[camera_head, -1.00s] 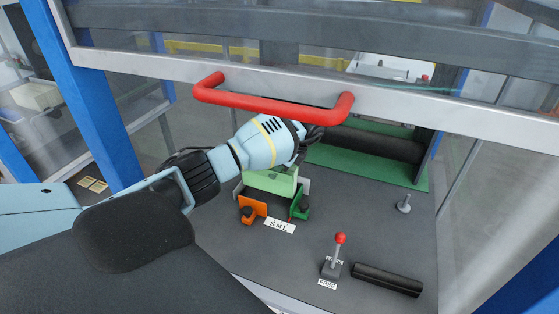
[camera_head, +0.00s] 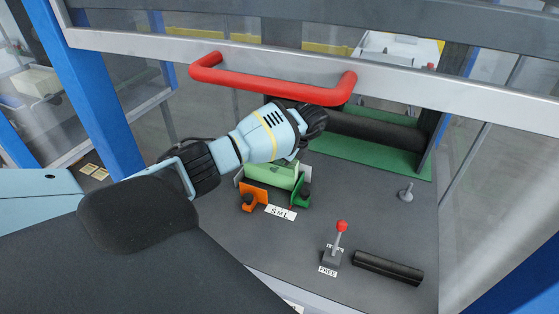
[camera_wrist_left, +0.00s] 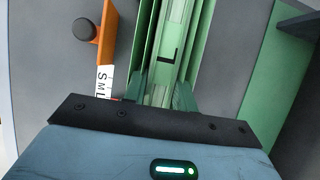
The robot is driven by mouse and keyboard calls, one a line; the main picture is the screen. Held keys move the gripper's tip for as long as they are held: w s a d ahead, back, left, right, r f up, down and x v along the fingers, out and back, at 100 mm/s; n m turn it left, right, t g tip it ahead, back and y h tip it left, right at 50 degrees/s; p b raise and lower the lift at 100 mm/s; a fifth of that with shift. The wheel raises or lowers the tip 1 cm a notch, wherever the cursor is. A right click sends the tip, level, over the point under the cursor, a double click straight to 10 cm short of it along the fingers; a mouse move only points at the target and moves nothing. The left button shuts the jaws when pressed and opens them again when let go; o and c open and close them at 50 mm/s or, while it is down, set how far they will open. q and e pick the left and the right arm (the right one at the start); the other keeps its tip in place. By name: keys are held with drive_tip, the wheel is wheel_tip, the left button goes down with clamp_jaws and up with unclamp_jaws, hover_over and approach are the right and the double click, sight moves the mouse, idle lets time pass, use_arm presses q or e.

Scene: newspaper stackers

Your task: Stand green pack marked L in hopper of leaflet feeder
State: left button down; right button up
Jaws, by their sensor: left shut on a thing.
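In the head view the pale green pack (camera_head: 272,175) shows below my wrist, between the feeder's orange guide (camera_head: 253,194) and green guide (camera_head: 300,194). My wrist hides the fingertips and part of the pack there. I cannot tell whether its lower edge touches the hopper floor. My right gripper is not in view.
A red handle bar (camera_head: 272,82) on the clear guard's frame is just above my wrist. An S M L label (camera_head: 281,213) lies before the guides.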

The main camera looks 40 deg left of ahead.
use_arm(q)
drive_tip(key=shift+f, duration=0.5)
drive_tip(key=c, duration=1)
unclamp_jaws()
drive_tip(key=shift+c, duration=0.2)
drive_tip(key=shift+v, duration=3.95)
